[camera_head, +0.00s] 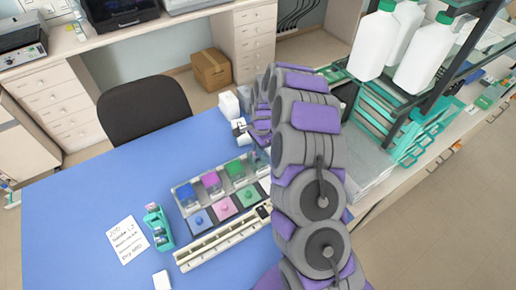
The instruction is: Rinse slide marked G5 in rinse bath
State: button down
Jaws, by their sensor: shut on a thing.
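A row of glass baths stands on the blue table. One holds blue liquid (190,195), one magenta (212,183) and one green (236,171). A clear bath (260,160) at the right end, partly behind my arm, looks like the rinse bath. My gripper (261,139) is just above and behind this end, mostly hidden by my arm links. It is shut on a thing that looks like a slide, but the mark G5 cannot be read. I cannot tell whether the slide is in the bath or above it.
Coloured lids (223,208) and a long white rack (222,240) lie in front of the baths. A teal holder (158,228) and a handwritten note (127,240) are left. White boxes (229,105) stand behind. A shelf with white bottles (410,60) is right. The table's left is clear.

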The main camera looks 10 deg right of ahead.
notch_tip(320, 180, up, 10)
jog(key=p, duration=0.3)
jog(key=shift+f, duration=0.15)
dwell(0.4)
